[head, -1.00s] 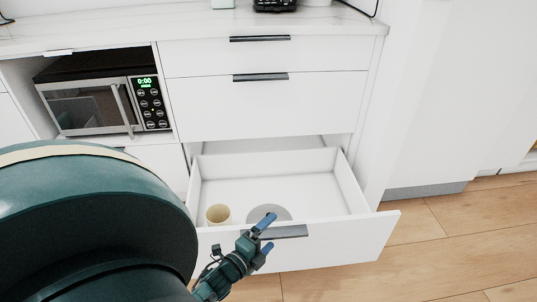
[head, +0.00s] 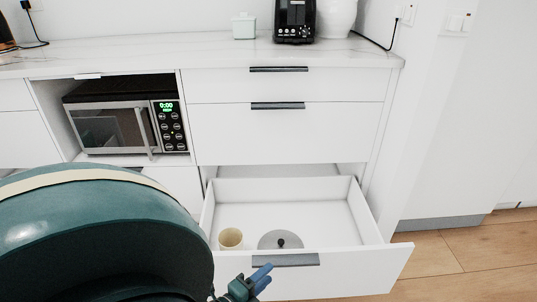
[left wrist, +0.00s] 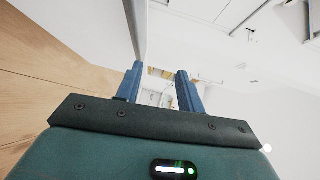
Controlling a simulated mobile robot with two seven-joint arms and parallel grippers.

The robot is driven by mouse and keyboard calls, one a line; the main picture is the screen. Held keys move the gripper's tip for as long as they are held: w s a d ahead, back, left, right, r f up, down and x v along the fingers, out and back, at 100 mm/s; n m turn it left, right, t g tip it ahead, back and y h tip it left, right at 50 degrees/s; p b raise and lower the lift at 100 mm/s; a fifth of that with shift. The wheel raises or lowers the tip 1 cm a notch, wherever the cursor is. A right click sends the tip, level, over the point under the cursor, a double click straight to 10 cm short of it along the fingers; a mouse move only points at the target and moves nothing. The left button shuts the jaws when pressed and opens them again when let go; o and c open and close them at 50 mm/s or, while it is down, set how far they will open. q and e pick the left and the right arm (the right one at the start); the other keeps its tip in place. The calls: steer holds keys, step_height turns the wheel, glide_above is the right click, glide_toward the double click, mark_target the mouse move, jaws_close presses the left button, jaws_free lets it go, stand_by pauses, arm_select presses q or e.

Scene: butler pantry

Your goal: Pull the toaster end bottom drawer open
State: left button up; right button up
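The white bottom drawer (head: 340,272) under the counter stands well open. Its dark bar handle (head: 285,260) is on the front panel. Inside are a beige cup (head: 230,238) and a grey round lid-like piece with a dark knob (head: 281,242). My left gripper (head: 262,277) is just left of and below the handle, outside the drawer front, and appears apart from the handle. In the left wrist view its two blue fingers (left wrist: 159,88) are spread with nothing held between them. My right gripper is out of view.
Two closed drawers (head: 290,132) are above the open one. A microwave (head: 125,120) sits in a niche at left. A black appliance (head: 295,20) and a pale green box (head: 244,27) stand on the counter (head: 150,52). Wooden floor (head: 440,262) is free at right.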

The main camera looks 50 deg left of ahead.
arm_select(q)
steer(key=s+p, duration=0.1)
steer(key=s, duration=0.8)
steer(key=shift+d, duration=0.4)
stand_by(0.4)
steer(key=shift+s+a, duration=0.1)
steer(key=shift+s, duration=0.05)
stand_by(0.5)
